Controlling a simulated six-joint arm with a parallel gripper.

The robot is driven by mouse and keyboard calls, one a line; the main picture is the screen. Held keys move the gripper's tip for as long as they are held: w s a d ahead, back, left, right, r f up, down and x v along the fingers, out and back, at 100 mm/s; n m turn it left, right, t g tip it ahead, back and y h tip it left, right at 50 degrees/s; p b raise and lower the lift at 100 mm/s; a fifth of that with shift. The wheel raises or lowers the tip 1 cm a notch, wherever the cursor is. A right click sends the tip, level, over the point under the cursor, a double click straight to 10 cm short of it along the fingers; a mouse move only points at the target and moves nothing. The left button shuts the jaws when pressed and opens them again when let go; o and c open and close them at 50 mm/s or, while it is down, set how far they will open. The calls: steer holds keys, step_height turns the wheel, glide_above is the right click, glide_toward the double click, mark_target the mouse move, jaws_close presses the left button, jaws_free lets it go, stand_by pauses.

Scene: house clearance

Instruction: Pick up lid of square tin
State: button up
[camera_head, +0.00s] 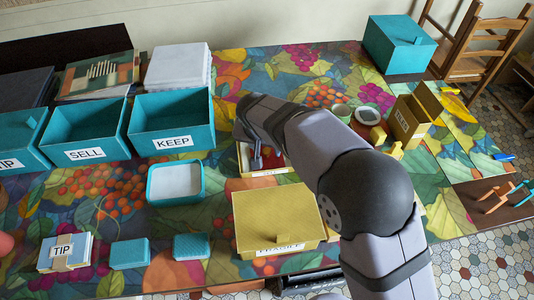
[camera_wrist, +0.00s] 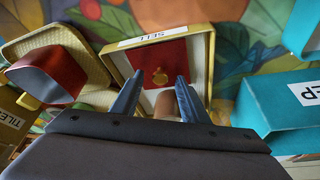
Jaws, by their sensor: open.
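In the head view this box (camera_head: 284,170) is partly covered by my gripper (camera_head: 262,160). A pinkish-tan thing (camera_wrist: 167,106) shows between the fingers; I cannot tell whether it is touched. No lid is clearly that of a square tin. Candidates are an open teal tin with a pale inside (camera_head: 175,181) and two shut small teal tins (camera_head: 130,253) (camera_head: 191,247).
Teal SELL (camera_head: 86,130) and KEEP (camera_head: 172,119) bins stand at left. A yellow box (camera_head: 275,215) is in front, and an open yellow carton (camera_head: 408,125) at right. My arm hides the table's middle right.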

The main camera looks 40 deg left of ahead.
steer(key=shift+w+f, duration=0.1)
steer(key=shift+f, duration=0.1)
jaws_close()
steer(key=shift+r, duration=0.15)
